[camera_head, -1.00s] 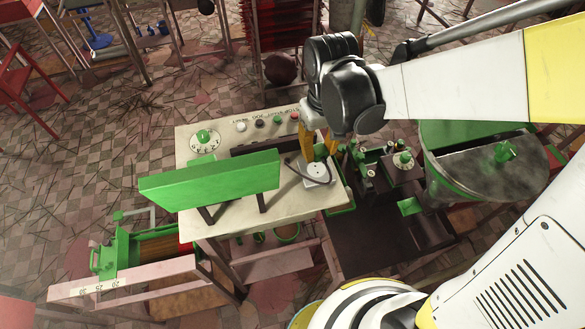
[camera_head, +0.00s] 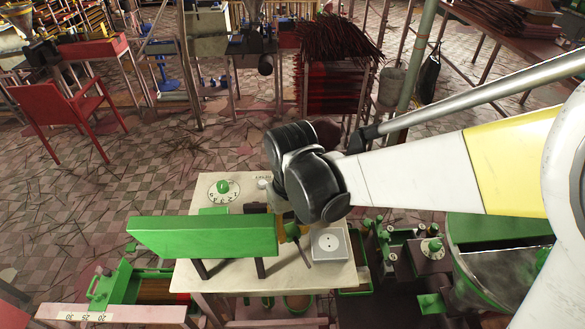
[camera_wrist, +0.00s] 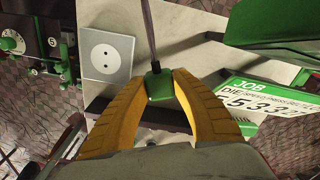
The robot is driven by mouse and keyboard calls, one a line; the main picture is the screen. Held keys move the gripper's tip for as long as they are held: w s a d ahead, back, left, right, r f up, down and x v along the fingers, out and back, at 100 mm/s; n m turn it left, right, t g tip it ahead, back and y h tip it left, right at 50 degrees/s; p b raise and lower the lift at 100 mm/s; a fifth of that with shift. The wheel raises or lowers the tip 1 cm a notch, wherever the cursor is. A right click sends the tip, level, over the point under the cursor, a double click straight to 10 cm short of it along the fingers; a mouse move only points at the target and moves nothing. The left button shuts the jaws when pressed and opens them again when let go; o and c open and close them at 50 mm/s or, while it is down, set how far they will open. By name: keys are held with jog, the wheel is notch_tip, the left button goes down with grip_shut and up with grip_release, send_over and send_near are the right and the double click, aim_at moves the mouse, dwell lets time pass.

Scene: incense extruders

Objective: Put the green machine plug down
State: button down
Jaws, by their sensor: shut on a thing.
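The green machine plug (camera_wrist: 158,86) is held between the yellow fingers of my gripper (camera_wrist: 160,78) in the wrist view, with a dark cable (camera_wrist: 150,38) running from it. The socket plate (camera_wrist: 107,58), light grey with two holes, is beside the plug, apart from it and empty. In the head view the socket plate (camera_head: 330,244) lies on the cream tabletop (camera_head: 335,278). My gripper (camera_head: 292,232) is just left of it, at the right end of the green board, and its tips are partly hidden.
The raised green board (camera_head: 203,237) stands over the tabletop, close to my gripper. A dial (camera_head: 223,188) sits at the table's back left. A green and dark machine (camera_head: 425,250) and a large round drum (camera_head: 500,262) stand to the right. Bare tabletop shows in front of the socket.

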aim_at(291, 248)
notch_tip(291, 248, down, 4)
jog(key=shift+f+b, duration=0.1)
jog(key=shift+b, duration=0.4)
jog(key=shift+f+b, duration=0.5)
jog(key=shift+b, duration=0.05)
jog(key=c, duration=1.2)
grip_release()
jog(key=shift+o, duration=0.2)
